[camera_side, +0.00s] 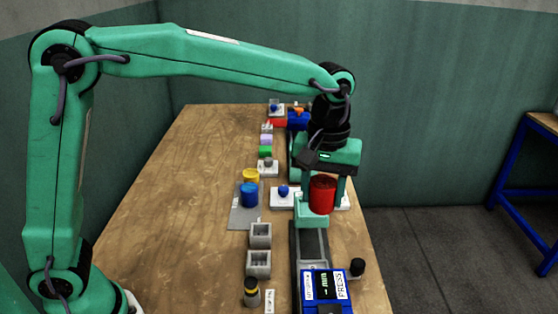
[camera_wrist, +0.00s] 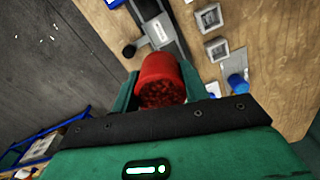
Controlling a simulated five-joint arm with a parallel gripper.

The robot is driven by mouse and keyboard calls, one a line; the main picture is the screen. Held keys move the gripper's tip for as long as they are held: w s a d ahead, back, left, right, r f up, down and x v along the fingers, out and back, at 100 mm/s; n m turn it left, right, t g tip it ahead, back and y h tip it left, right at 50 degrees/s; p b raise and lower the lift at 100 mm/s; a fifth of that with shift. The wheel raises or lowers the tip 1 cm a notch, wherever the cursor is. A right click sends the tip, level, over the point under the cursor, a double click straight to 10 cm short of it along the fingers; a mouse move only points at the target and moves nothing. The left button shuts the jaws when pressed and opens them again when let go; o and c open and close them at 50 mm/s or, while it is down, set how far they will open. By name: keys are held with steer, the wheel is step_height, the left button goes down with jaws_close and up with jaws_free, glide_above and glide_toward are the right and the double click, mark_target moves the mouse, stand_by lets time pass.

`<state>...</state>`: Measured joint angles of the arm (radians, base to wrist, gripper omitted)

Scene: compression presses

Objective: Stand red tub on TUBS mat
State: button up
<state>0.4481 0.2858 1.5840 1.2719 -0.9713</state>
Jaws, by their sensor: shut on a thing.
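My gripper (camera_side: 322,204) is shut on the red tub (camera_side: 322,192) and holds it upright above the table's right part. In the wrist view the red tub (camera_wrist: 160,78) sits between the two green fingers of my gripper (camera_wrist: 160,92), with dark red bits showing inside it. The grey mat (camera_side: 243,221), which appears to be the TUBS mat, lies to the left of my gripper. The mat (camera_wrist: 233,62) and blue tub (camera_wrist: 237,86) also show in the wrist view.
Two grey square moulds (camera_side: 260,236) stand in front of the mat. A blue press (camera_side: 326,289) stands at the front, with a dark rail behind it. A white base with a blue knob (camera_side: 283,191) is between mat and gripper. The table's left side is clear.

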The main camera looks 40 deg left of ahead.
steer(key=shift+a+f, duration=0.1)
steer(key=a+f, duration=0.6)
steer(key=a, duration=0.2)
glide_above(247, 221)
step_height(247, 221, down, 12)
steer(key=shift+w+r, duration=0.1)
steer(key=shift+r, duration=0.15)
steer(key=shift+f, duration=2)
steer(key=shift+f, duration=0.15)
steer(key=o, duration=1)
steer(key=shift+r, duration=0.2)
